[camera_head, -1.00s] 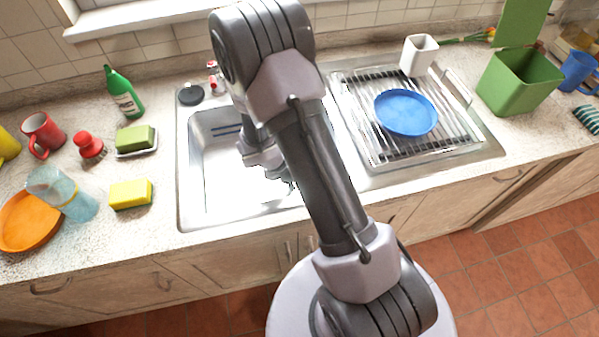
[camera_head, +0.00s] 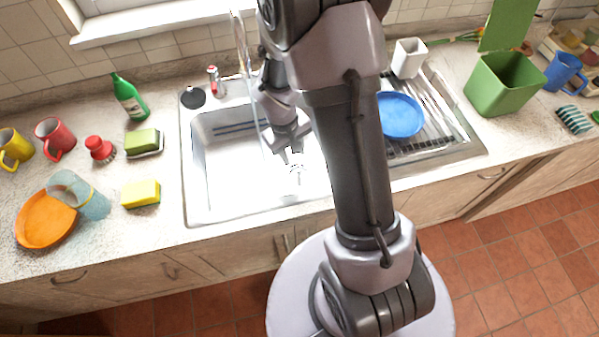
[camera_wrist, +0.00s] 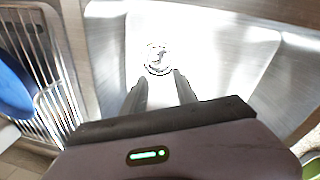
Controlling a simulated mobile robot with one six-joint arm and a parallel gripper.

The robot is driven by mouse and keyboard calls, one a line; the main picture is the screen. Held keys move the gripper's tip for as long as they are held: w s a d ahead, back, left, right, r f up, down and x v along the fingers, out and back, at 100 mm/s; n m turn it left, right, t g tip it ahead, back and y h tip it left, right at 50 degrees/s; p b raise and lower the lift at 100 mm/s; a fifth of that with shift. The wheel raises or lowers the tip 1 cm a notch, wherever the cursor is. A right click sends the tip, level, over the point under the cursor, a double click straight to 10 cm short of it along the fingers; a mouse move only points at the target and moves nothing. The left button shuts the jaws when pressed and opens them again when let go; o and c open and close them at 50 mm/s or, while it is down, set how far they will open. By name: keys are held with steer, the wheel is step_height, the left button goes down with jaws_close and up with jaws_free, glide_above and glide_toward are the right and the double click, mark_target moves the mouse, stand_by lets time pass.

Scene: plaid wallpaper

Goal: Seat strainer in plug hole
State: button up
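My gripper (camera_head: 291,158) is over the basin of the steel sink (camera_head: 200,212), its fingers pointing down. In the wrist view my gripper (camera_wrist: 160,82) is open, with an empty gap between its fingers. A small shiny round metal piece (camera_wrist: 158,60) lies on the bright basin floor just beyond the fingertips. It also shows below my gripper in the head view (camera_head: 297,172). Glare hides whether this is the strainer, the plug hole, or one in the other. A black round piece (camera_head: 192,96) sits on the sink's back left corner.
A tap (camera_head: 243,50) rises behind the basin. The draining rack with a blue plate (camera_head: 400,114) is right of my arm. A sponge (camera_head: 141,193), soap dish (camera_head: 144,143), green bottle (camera_head: 129,97) and red brush (camera_head: 100,148) stand left of the sink.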

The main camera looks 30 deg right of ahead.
steer(key=d+r+m, duration=0.1)
steer(key=r+m, duration=0.1)
steer(key=m, duration=0.6)
steer(key=b, duration=0.4)
glide_above(299, 171)
steer(key=shift+m+t+y, duration=0.3)
steer(key=shift+y, duration=0.1)
steer(key=f, duration=0.8)
steer(key=a+f, duration=0.1)
steer(key=f, duration=0.3)
steer(key=shift+f, duration=0.35)
steer(key=f+b, duration=0.1)
steer(key=f, duration=0.1)
steer(key=d+f+b, duration=0.1)
steer(key=f, duration=0.2)
steer(key=shift+w+f+b, duration=0.1)
steer(key=shift+b, duration=0.2)
jaws_close()
